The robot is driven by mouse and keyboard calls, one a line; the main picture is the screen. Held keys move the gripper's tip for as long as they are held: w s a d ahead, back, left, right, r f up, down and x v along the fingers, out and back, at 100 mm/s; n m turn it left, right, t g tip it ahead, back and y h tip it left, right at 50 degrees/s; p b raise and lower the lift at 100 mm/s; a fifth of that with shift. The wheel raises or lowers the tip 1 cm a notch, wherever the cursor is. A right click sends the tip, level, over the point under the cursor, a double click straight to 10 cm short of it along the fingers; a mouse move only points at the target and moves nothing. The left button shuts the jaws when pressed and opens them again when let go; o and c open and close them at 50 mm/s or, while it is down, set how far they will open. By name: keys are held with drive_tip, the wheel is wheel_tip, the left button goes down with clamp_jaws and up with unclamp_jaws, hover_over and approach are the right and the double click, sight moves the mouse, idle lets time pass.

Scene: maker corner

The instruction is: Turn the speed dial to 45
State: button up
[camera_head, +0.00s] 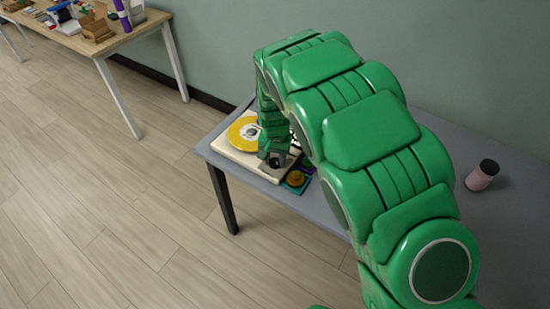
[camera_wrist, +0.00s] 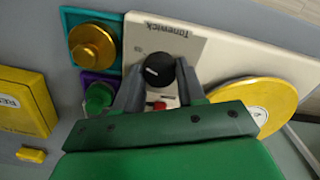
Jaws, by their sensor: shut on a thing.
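The speed dial is a black round knob (camera_wrist: 157,71) with a small white mark, on a cream record player (camera_wrist: 222,52) lettered "Tonewick", upside down in the wrist view. My gripper (camera_wrist: 159,76) has one grey finger on each side of the dial and is shut on it. The dial's scale and numbers cannot be read. A red button (camera_wrist: 160,105) shows between the fingers. In the head view the record player (camera_head: 233,155) stands at the grey table's left end, and my green arm reaches down over it, hiding part of it.
A yellow record (camera_wrist: 250,103) lies on the player. Beside the player are a gold knob (camera_wrist: 92,46) on a teal base and a green knob (camera_wrist: 99,97) on a purple base. A yellow box (camera_wrist: 25,103) is farther left.

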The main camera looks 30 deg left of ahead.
sight(275, 161)
drive_tip(key=shift+m, duration=0.4)
drive_tip(key=o, duration=1.1)
drive_tip(key=shift+c, duration=0.2)
drive_tip(key=shift+r, duration=0.15)
drive_tip(key=shift+r, duration=3.75)
